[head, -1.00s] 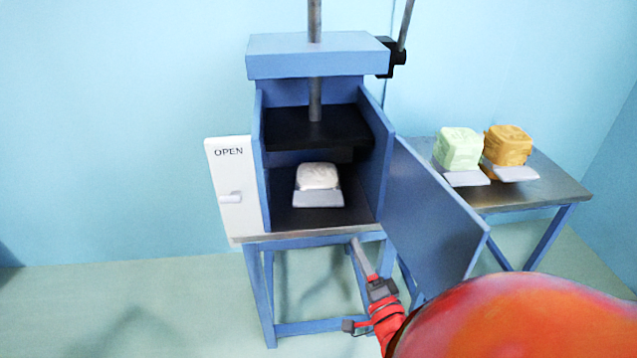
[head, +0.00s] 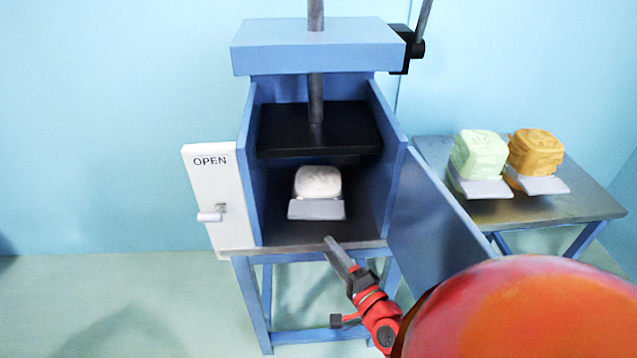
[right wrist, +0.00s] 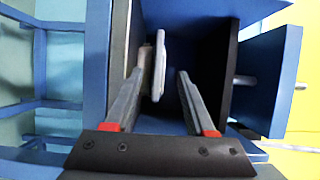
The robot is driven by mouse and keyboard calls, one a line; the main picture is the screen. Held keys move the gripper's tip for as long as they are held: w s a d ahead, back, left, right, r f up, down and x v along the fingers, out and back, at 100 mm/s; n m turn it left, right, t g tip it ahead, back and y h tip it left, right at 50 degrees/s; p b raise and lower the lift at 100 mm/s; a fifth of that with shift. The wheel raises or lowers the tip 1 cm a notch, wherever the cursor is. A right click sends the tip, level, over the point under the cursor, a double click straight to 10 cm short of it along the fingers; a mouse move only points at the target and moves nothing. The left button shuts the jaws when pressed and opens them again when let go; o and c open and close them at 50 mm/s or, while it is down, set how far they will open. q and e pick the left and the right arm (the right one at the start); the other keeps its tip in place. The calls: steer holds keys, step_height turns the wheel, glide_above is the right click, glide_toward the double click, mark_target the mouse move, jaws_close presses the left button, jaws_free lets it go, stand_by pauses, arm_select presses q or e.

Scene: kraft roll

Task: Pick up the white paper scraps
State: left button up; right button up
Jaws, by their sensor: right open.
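The white paper scraps (head: 318,181) form a rounded block on the floor of the blue press (head: 254,175), with a light grey plate (head: 316,209) at their front. In the right wrist view the plate (right wrist: 158,65) stands edge-on ahead of the fingers and mostly hides the scraps. My right gripper (head: 331,241) is at the front edge of the press opening, below and in front of the plate. In the right wrist view the right gripper (right wrist: 160,72) is open, its fingers apart and empty. My left gripper is not in view.
The press door (head: 440,215) stands open on the right, beside my right arm. A black pressing plate (head: 318,128) hangs above the scraps. A white panel marked OPEN (head: 212,190) is on the left. A side table (head: 520,210) holds a green block (head: 479,155) and an orange block (head: 535,153).

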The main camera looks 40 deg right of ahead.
mark_target(309, 219)
steer(key=w+p, duration=0.1)
steer(key=w, duration=0.2)
steer(key=w+p, duration=0.2)
steer(key=w, duration=0.1)
steer(key=w+d+p, duration=0.1)
steer(key=w, duration=0.2)
steer(key=shift+w, duration=0.2)
steer(key=w, duration=0.3)
steer(key=w+d+p, duration=0.1)
steer(key=w, duration=0.1)
steer(key=shift+w+f, duration=0.15)
steer(key=shift+w, duration=0.2)
jaws_close()
